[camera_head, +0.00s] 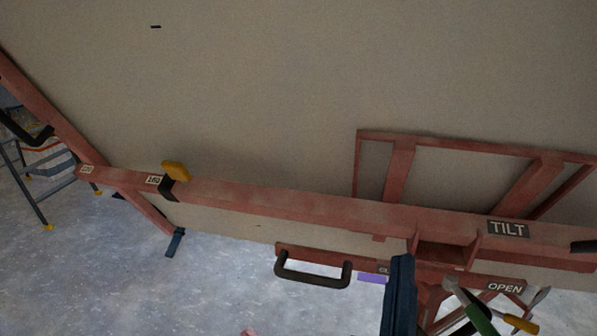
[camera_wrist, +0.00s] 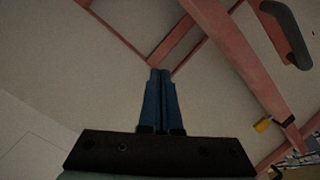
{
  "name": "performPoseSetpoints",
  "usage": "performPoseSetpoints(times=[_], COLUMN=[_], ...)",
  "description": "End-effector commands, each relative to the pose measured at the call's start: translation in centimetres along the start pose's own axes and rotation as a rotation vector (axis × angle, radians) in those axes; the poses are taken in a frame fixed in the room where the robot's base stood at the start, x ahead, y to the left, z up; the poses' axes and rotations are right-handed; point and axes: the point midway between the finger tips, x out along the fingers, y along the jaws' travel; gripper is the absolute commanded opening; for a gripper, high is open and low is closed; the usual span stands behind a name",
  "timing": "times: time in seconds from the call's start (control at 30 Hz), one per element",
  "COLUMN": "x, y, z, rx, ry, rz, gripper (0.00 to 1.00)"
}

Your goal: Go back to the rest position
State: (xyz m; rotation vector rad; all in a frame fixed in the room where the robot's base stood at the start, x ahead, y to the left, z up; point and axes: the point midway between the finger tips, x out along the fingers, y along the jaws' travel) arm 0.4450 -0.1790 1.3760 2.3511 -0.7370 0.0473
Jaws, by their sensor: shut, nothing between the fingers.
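My gripper (camera_wrist: 160,74) shows in the wrist view with its two blue fingers side by side and shut, holding nothing. Beyond the fingertips is the large beige panel (camera_wrist: 120,55), with red frame bars crossing it. In the head view the panel (camera_head: 270,90) fills the upper part, with the lift's long red beam (camera_head: 300,205) running across below it.
A black handle (camera_head: 313,270) sits below the beam; TILT (camera_head: 508,229) and OPEN (camera_head: 505,288) labels are at right. A yellow-topped clip (camera_head: 175,170) is on the beam. Tools (camera_head: 490,312) lie at lower right. A ladder (camera_head: 35,190) stands left. Grey floor (camera_head: 215,290) shows lower left.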

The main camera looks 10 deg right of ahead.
Motion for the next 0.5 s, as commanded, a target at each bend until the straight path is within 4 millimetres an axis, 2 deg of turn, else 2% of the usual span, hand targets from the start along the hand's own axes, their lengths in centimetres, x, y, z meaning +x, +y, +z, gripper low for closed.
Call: performPoseSetpoints(times=[0.03, 0.17, 0.2, 0.3, 0.4, 0.5], x=[0.9, 1.9, 2.0, 1.3, 0.0, -1.4], y=[0.0, 0.5, 0.8, 1.8, 3.0, 4.1], z=[-3.3, -11.1, -13.6, -19.7, -24.9, -28.7], rx=[0.104, 0.349, 0.419, 0.583, 0.713, 0.803], ry=[0.07, 0.231, 0.284, 0.416, 0.536, 0.63], rz=[0.003, -0.03, -0.046, -0.097, -0.157, -0.21], gripper=[0.0, 0.0, 0.0, 0.0, 0.0, 0.0])
